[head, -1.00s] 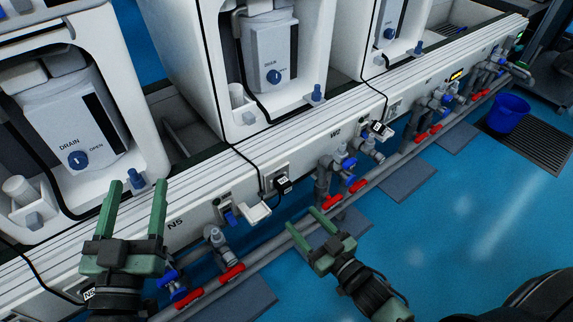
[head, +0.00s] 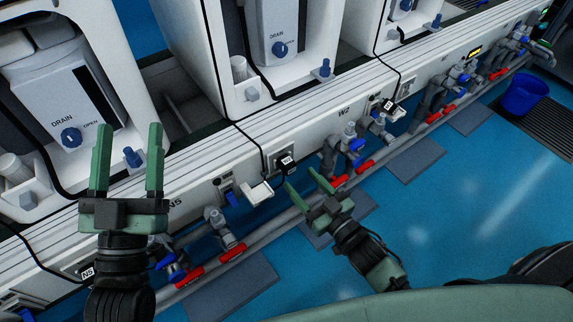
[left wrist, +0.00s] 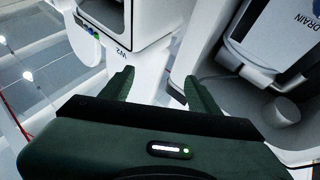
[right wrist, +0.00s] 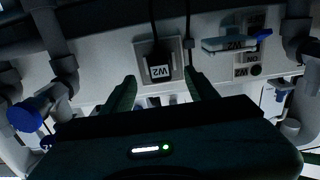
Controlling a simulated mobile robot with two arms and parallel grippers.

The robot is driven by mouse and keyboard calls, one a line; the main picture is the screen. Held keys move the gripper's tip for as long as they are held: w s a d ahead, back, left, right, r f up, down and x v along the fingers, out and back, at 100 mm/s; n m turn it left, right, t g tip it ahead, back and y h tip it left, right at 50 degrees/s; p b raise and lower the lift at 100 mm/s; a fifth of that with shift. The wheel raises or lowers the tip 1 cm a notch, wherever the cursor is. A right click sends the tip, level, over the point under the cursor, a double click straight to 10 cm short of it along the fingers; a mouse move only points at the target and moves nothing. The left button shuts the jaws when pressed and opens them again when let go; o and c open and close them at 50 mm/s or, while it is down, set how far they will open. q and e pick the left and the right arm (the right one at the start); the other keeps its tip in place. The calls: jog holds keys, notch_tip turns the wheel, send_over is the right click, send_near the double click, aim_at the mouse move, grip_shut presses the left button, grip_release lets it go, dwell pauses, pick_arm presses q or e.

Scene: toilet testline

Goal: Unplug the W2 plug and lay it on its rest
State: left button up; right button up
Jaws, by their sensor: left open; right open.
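The W2 plug (head: 287,165) is a black plug with a white label, seated in a wall socket with its black cord running upward. It also shows in the right wrist view (right wrist: 159,72), in its grey socket plate. The rest is a small white ledge (head: 256,193) beside the socket, marked W2 in the right wrist view (right wrist: 228,44); it looks empty. My right gripper (head: 301,179) is open just in front of the plug, with the plug between the fingers in its wrist view and no contact visible. My left gripper (head: 128,126) is open and empty, away from the plug.
Grey pipes with blue valves (head: 355,146) and red handles (head: 232,253) run below the wall rail. Another plug (head: 388,104) sits further right. White units with drain tanks (head: 280,30) stand behind. The blue floor (head: 450,200) is open at the right.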

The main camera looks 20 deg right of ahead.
aim_at(292, 171)
jog(key=shift+b+x, duration=0.4)
jog(key=shift+x, duration=0.8)
jog(key=x, duration=0.3)
pick_arm(q)
jog(key=shift+s+a+r+t, duration=0.1)
jog(key=shift+s+r+t, duration=0.45)
jog(key=shift+r, duration=0.2)
jog(key=shift+s+r+t, duration=0.45)
jog(key=shift+r+t, duration=0.1)
jog(key=shift+r, duration=0.15)
pick_arm(e)
jog(key=shift+w+a, duration=0.1)
jog(key=shift+w, duration=0.35)
pick_arm(q)
jog(key=shift+w+f, duration=0.1)
jog(key=shift+w+f+g+p, duration=0.4)
jog(key=shift+w+f+g, duration=0.15)
jog(key=shift+f+g, duration=0.2)
jog(key=shift+f, duration=0.1)
jog(key=shift+w+f+g, duration=0.55)
jog(key=shift+f, duration=0.25)
